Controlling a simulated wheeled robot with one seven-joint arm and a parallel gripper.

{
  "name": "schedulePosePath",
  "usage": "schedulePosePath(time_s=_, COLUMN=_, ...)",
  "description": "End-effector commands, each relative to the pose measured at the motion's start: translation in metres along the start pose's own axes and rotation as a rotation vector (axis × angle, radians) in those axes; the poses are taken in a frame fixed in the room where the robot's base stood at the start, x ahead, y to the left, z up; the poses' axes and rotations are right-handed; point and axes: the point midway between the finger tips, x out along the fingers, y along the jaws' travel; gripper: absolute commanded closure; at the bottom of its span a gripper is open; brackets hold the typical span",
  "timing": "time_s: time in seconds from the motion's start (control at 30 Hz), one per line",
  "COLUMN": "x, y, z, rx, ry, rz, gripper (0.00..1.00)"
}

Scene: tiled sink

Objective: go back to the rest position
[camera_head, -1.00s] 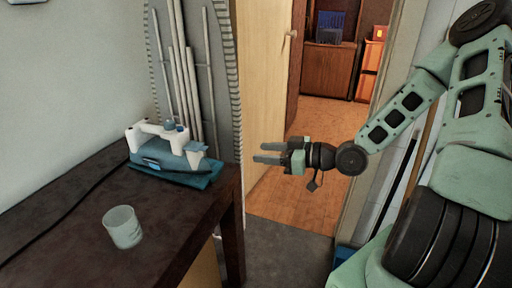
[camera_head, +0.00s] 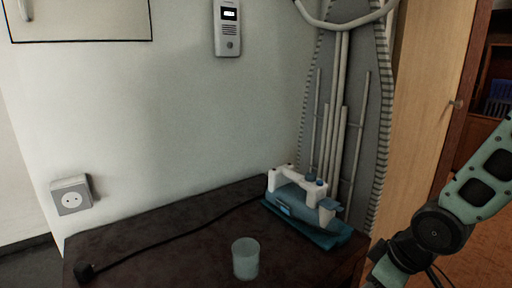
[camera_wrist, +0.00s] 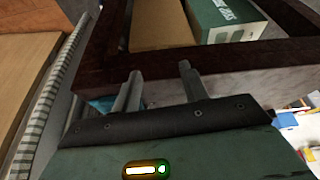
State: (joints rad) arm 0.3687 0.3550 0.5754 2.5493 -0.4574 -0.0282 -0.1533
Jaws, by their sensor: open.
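My gripper shows in the wrist view (camera_wrist: 160,72), with its two grey fingers apart and nothing between them. It is beside the dark brown wooden table frame (camera_wrist: 230,62). In the head view, my arm comes in from the right edge and bends down to the bottom edge, where only the back of the gripper shows; the fingertips are out of frame there.
The dark table (camera_head: 190,250) holds a translucent cup (camera_head: 245,260), a blue and white iron (camera_head: 300,205) and a black cable. An ironing board (camera_head: 345,120) leans behind. A green box (camera_wrist: 228,20) shows inside the table frame. A wooden door (camera_head: 430,90) stands right.

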Motion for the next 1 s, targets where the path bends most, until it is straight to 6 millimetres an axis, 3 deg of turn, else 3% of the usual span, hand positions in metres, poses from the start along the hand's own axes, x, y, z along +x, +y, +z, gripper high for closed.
schedulePosePath(time_s=0.3, x=-0.055, y=-0.092, z=-0.001, rx=0.039, ry=-0.222, rz=0.037, gripper=0.56)
schedulePosePath(time_s=0.7, x=-0.108, y=-0.177, z=0.019, rx=0.090, ry=-0.333, rz=-0.029, gripper=0.56)
schedulePosePath(time_s=1.0, x=-0.161, y=-0.178, z=0.000, rx=0.098, ry=-0.341, rz=-0.033, gripper=0.56)
